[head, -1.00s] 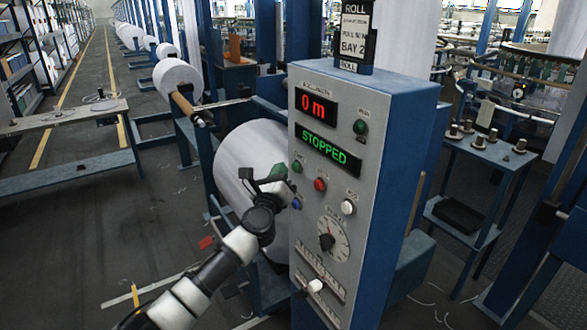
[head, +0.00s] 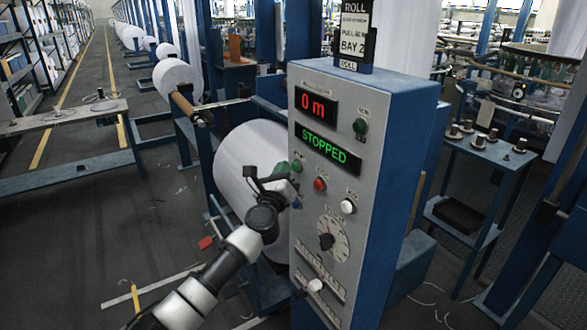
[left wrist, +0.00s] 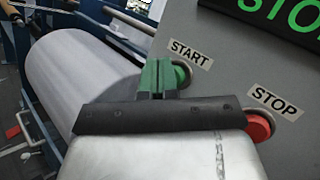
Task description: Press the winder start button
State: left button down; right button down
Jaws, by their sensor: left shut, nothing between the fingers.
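The green start button (head: 297,166) sits on the grey front of the winder control box, under the displays. In the left wrist view the green button (left wrist: 181,76) shows beside its START label, partly behind my fingers. My left gripper (head: 282,171) is shut and empty, its tips right at the start button. In the left wrist view its green-padded fingertips (left wrist: 156,66) overlap the button's left side; I cannot tell whether they touch it. The displays read 0 m (head: 316,107) and STOPPED (head: 328,150). My right gripper is not in view.
The red stop button (head: 320,184) is to the lower right of start, labelled STOP in the left wrist view. A white button (head: 348,207), a dial (head: 333,240) and a lever knob (head: 315,286) are lower.

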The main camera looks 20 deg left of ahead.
pick_arm(q)
jog(key=shift+w+d, duration=0.25)
jog(key=shift+w, duration=0.1)
dwell(0.7)
jog(key=shift+s+a+r, duration=0.1)
dwell(0.4)
jog(key=shift+s+a, duration=0.4)
jog(key=shift+s, duration=0.2)
jog(key=shift+a+p, duration=0.1)
jog(key=shift+p, duration=0.2)
jog(key=s+a, duration=0.1)
jog(key=s, duration=0.1)
jog(key=s+a+p, duration=0.1)
jog(key=s+a, duration=0.1)
jog(key=shift+p, duration=0.3)
